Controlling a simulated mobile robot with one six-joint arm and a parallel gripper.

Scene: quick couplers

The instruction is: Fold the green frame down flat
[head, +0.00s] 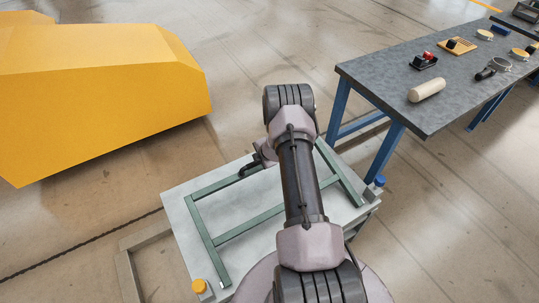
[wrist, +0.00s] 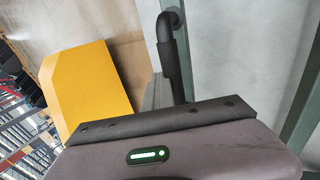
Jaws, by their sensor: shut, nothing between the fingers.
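The green frame (head: 205,230) spans the pale grey platform top (head: 240,262). Its bars look low and close to the surface, but I cannot tell whether it lies fully flat. My arm hides its middle. In the wrist view, green bars (wrist: 303,95) show at the right. My gripper (head: 247,170) is at the frame's far bar, left of my arm. In the wrist view its dark, bent fingers (wrist: 171,22) are shut with nothing between them. They look close to a grey-green bar there; contact is unclear.
A workbench (head: 390,95) with small parts stands right. A large yellow block (head: 105,85) stands left.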

